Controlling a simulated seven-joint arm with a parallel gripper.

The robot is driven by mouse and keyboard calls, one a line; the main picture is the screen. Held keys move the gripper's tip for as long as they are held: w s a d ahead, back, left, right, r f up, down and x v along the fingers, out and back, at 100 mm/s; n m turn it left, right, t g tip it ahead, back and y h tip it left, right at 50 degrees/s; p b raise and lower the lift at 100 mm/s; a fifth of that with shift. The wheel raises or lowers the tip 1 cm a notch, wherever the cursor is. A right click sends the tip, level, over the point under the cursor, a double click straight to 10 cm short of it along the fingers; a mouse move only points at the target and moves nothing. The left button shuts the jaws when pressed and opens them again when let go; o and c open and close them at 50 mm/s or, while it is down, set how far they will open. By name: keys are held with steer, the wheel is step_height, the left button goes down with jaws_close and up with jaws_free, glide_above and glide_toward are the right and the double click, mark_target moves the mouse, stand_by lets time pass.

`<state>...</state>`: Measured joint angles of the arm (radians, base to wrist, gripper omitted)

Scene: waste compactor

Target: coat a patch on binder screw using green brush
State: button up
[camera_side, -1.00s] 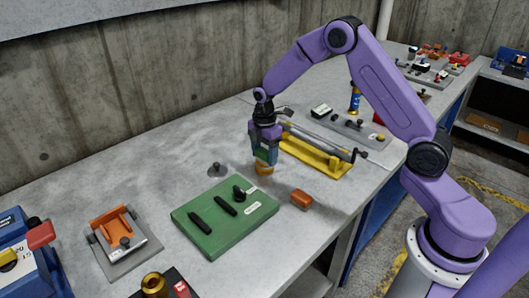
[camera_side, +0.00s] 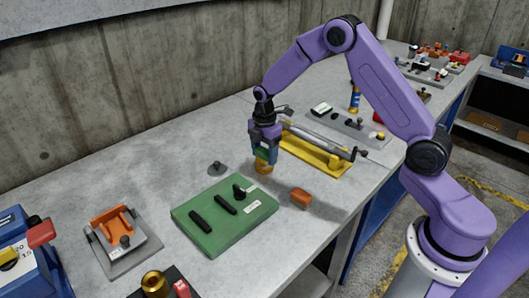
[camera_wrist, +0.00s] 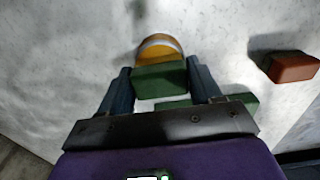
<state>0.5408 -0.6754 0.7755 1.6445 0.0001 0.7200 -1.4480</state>
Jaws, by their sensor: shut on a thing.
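My gripper (camera_side: 265,150) is shut on the green brush (camera_side: 264,155), holding it upright over the bare bench. In the wrist view the brush's green block (camera_wrist: 160,80) sits between the fingers (camera_wrist: 160,90), with a pale band and a yellow-orange end beyond it. The orange end is at or just above the bench; I cannot tell if it touches. I cannot tell for certain which piece is the binder screw. A small grey disc with an upright stub (camera_side: 217,168) lies on the bench to the left of the brush, apart from it.
A green plate with black parts (camera_side: 212,235) lies in front. An orange-brown block (camera_side: 301,197) is to the right; it also shows in the wrist view (camera_wrist: 290,66). A yellow fixture (camera_side: 320,155) stands behind. An orange bracket (camera_side: 112,222) is at left. Bench left of the disc is clear.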

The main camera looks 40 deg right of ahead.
mark_target(265, 150)
steer(key=shift+r, duration=3.5)
